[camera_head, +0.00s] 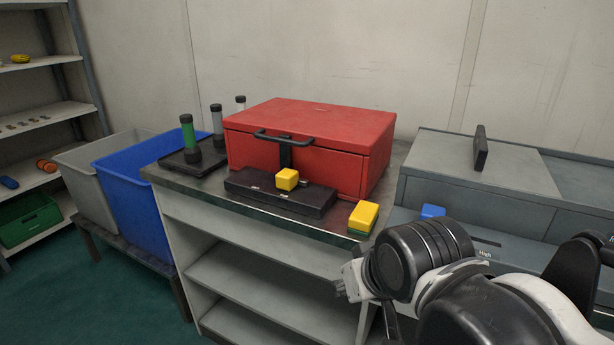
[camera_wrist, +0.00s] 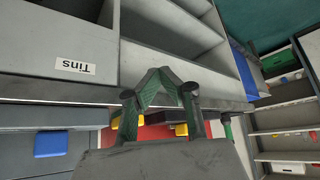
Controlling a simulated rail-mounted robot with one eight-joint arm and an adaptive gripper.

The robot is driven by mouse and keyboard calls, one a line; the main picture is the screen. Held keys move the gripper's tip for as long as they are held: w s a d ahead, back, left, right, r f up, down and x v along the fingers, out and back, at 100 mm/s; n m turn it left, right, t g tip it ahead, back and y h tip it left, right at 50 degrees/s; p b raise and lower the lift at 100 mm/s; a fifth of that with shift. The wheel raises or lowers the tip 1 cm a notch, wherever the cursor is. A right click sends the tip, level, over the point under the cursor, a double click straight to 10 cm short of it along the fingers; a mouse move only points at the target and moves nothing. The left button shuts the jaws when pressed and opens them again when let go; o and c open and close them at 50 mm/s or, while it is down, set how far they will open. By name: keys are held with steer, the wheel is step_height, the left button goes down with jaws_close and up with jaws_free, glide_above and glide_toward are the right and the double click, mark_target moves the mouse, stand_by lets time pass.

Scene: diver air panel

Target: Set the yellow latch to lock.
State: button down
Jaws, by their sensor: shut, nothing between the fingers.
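The yellow latch (camera_head: 287,179) is a small yellow block on a long black base (camera_head: 280,197), in front of the red box (camera_head: 320,135) on the counter. Small labels on the base are too small to read. In the wrist view, the yellow latch (camera_wrist: 181,129) shows partly, beyond my fingers. My gripper (camera_head: 345,287) is low at the counter's front right corner, to the right of the latch and apart from it. In the wrist view my gripper (camera_wrist: 158,75) has its fingers together with nothing between them.
A yellow and green block (camera_head: 363,217) lies near the counter's right edge, between my gripper and the latch. A rack with upright cylinders (camera_head: 190,155) stands left. Blue (camera_head: 140,185) and grey bins stand beyond. Grey cabinets (camera_head: 480,175) are right. The box's black handle (camera_head: 285,138) overhangs the base.

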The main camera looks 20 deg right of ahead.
steer(key=w+d+r+m+y+p, duration=0.1)
steer(key=w+r+m+y+p, duration=0.1)
steer(key=w+r+m+p, duration=0.1)
steer(key=w+d+r+m+y+p, duration=0.2)
steer(key=w+m+p, duration=0.3)
steer(key=m, duration=0.5)
steer(key=w+d+r+m+y+p, duration=0.1)
steer(key=w+r+m+y+p, duration=0.1)
steer(key=w+r+m+p, duration=0.2)
steer(key=shift+w+d+r+m, duration=0.15)
steer(key=shift+w+r+m, duration=0.05)
steer(key=shift+w+m, duration=0.55)
steer(key=shift+w+d+r+m, duration=0.15)
steer(key=shift+w+r+m, duration=0.05)
steer(key=shift+w+m, duration=0.5)
steer(key=w+d+m+p, duration=0.1)
steer(key=m, duration=0.1)
steer(key=w+d+r+m+t+y+p, duration=0.1)
steer(key=d+m, duration=0.1)
steer(key=w+d+r+m+y+p, duration=0.1)
steer(key=d+m+p, duration=0.1)
steer(key=m, duration=0.1)
steer(key=shift+w+r, duration=0.2)
steer(key=shift+w, duration=0.2)
steer(key=shift+a, duration=0.15)
